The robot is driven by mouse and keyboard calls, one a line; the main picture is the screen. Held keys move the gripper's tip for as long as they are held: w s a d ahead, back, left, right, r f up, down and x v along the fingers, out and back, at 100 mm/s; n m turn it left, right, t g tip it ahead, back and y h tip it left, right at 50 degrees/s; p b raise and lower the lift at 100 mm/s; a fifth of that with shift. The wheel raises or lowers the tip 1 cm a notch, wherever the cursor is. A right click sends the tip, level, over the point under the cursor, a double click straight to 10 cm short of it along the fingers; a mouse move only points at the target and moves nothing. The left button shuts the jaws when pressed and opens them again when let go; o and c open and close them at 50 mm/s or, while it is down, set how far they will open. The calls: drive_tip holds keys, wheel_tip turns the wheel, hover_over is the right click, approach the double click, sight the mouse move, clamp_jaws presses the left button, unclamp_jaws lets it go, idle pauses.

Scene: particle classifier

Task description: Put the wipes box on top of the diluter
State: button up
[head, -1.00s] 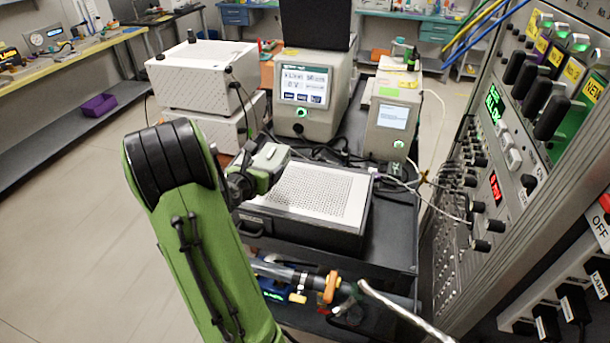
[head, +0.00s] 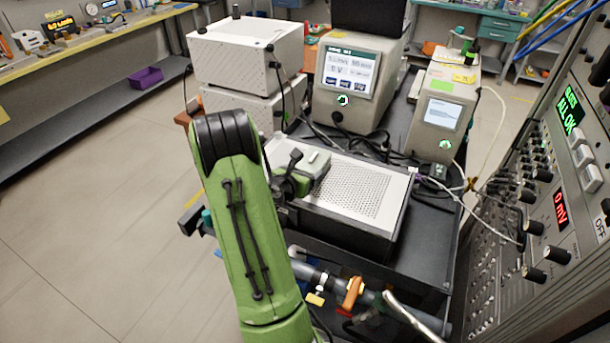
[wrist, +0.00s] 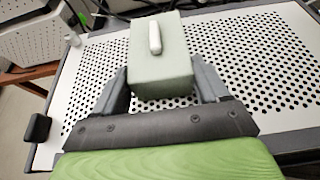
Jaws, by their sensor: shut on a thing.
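The wipes box (head: 318,160) is a small grey-green box with a white strip on its top. It is over the left back part of a perforated white top on a dark case (head: 386,208); I cannot tell whether it touches that top. My gripper (head: 300,180) is partly hidden by my green arm in the head view. In the wrist view the gripper (wrist: 161,84) is shut on the wipes box (wrist: 160,62), one finger on each side, and the box looks upright. No label readable here says which unit is the diluter.
Behind the case stand stacked white units (head: 240,55), a grey touchscreen instrument (head: 350,105) and a smaller grey unit (head: 440,110). Cables lie between them. A rack panel (head: 560,200) closes in the right side. Pipes (head: 345,290) run in front. Floor is free at left.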

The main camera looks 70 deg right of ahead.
drive_tip(key=o, duration=1.1)
drive_tip(key=shift+o, duration=0.2)
drive_tip(key=shift+a, duration=0.15)
drive_tip(key=w+a+r+m+t+y+b, duration=0.1)
drive_tip(key=w+a+r+m+t+y, duration=0.2)
drive_tip(key=a, duration=0.7)
drive_tip(key=w+a+r+m+t+y+b, duration=0.1)
drive_tip(key=a+r+m+y, duration=0.15)
drive_tip(key=a+m, duration=0.6)
drive_tip(key=w+a+r+m+t+y+b, duration=0.1)
drive_tip(key=w+a+r+m+y+b, duration=0.15)
drive_tip(key=a, duration=1.05)
drive_tip(key=s+a+r+m+t+y, duration=0.1)
drive_tip(key=s+a+y, duration=0.1)
drive_tip(key=a, duration=0.5)
drive_tip(key=s+a+r+m+y+p, duration=0.1)
drive_tip(key=s+a+r+m+y, duration=0.1)
drive_tip(key=a, duration=0.5)
drive_tip(key=shift+s+t+y, duration=0.4)
drive_tip(key=shift+s+y, duration=0.35)
drive_tip(key=shift+y, duration=0.05)
